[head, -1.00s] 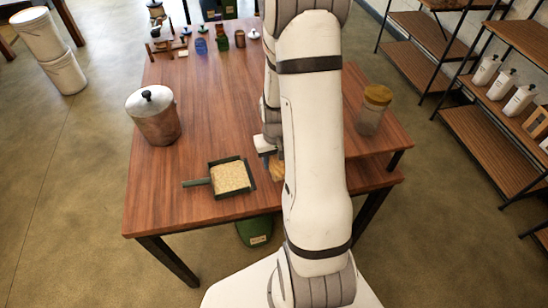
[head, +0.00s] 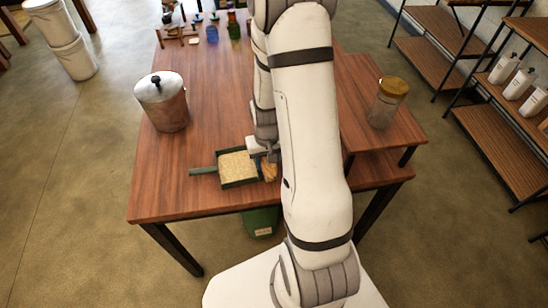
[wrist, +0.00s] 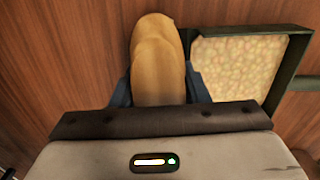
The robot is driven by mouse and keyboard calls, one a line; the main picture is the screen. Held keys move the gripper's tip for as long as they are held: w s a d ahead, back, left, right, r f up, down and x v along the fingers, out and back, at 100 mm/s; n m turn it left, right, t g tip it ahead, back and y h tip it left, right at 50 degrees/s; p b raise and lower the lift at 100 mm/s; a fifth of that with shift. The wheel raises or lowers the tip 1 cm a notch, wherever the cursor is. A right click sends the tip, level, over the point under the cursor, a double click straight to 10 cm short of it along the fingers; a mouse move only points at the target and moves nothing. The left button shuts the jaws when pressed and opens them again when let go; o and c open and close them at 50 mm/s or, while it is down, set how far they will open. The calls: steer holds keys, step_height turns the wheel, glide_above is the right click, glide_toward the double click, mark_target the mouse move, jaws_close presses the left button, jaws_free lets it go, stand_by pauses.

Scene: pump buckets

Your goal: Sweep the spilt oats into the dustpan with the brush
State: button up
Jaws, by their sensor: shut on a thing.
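The dustpan (head: 223,184) lies on the table with its dark green handle pointing left. Pale oats (head: 238,166) cover its floor; they also show in the wrist view (wrist: 238,66). My gripper (wrist: 160,92) is shut on the brush (wrist: 157,50), whose rounded tan wooden body stands between the two dark fingers. In the head view the brush (head: 270,171) is low at the pan's right side, partly hidden by my arm. In the wrist view it is close beside the pan's open side; I cannot tell whether they touch. I see no loose oats on the visible tabletop.
A lidded metal pot (head: 163,104) stands left of the dustpan. A jar with a yellowish lid (head: 387,103) stands on the right section of the table. A green bin (head: 260,222) is under the front edge. Small items sit at the table's far end.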

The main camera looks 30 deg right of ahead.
step_height(320, 180, up, 2)
steer(key=shift+w+r, duration=0.1)
steer(key=shift+r, duration=0.1)
steer(key=shift+s+r+p, duration=0.2)
steer(key=shift+r+p, duration=0.4)
steer(key=shift+p, duration=0.1)
steer(key=shift+d+r+p, duration=0.1)
steer(key=shift+r+p, duration=1.4)
steer(key=shift+r, duration=0.7)
